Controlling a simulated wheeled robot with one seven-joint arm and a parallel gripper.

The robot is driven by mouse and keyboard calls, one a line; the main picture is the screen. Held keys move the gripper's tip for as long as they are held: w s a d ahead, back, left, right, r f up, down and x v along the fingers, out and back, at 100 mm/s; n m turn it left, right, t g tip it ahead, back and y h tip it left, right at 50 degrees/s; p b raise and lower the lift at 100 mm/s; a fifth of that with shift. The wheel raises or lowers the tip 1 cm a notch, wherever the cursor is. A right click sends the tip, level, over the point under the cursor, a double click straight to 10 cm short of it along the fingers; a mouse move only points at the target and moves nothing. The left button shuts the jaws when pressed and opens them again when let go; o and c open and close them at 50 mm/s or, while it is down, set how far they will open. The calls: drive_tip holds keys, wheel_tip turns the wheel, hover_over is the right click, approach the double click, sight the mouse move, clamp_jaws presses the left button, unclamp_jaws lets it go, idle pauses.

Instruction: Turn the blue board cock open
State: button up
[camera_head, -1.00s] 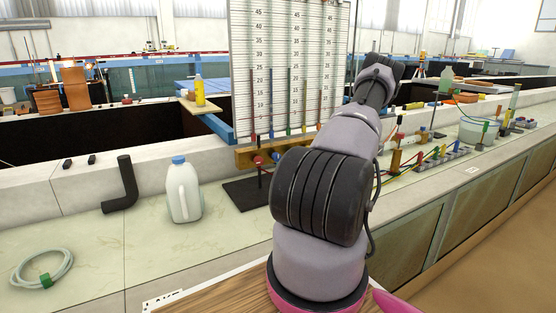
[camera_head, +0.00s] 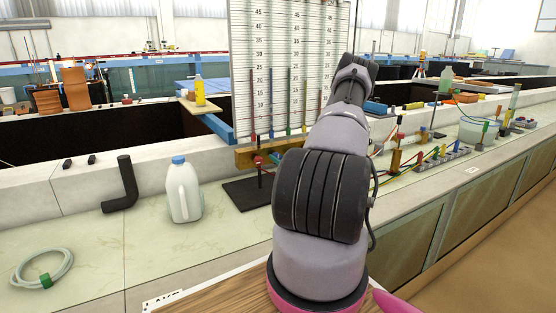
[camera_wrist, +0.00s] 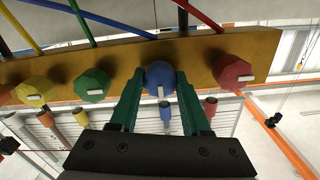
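The blue board cock (camera_wrist: 160,76) is a faceted knob on a yellow-brown bar (camera_wrist: 205,56) in the wrist view. Its white mark points down the picture, while the marks on the neighbouring cocks lie nearly across. My gripper (camera_wrist: 160,82) has its green fingers apart, one on each side of the blue cock. Both tips are close to its sides; I cannot see whether they touch. In the head view my arm covers the right part of the manometer board (camera_head: 275,60) and hides the gripper and the blue cock.
A red cock (camera_wrist: 233,73) is close on the right of the blue one, a green cock (camera_wrist: 91,84) on the left. Coloured tubes run above. A white jug (camera_head: 184,192), black elbow pipe (camera_head: 124,185) and coiled hose (camera_head: 42,268) stand on the bench.

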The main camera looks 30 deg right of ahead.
clamp_jaws()
drive_tip(key=shift+n, duration=0.3)
drive_tip(key=n, duration=0.8)
drive_tip(key=shift+n, duration=0.4)
drive_tip(key=n, duration=0.4)
drive_tip(key=shift+a+n, duration=0.1)
drive_tip(key=shift+n, duration=0.2)
drive_tip(key=shift+f+n, duration=0.1)
drive_tip(key=shift+n, duration=1.9)
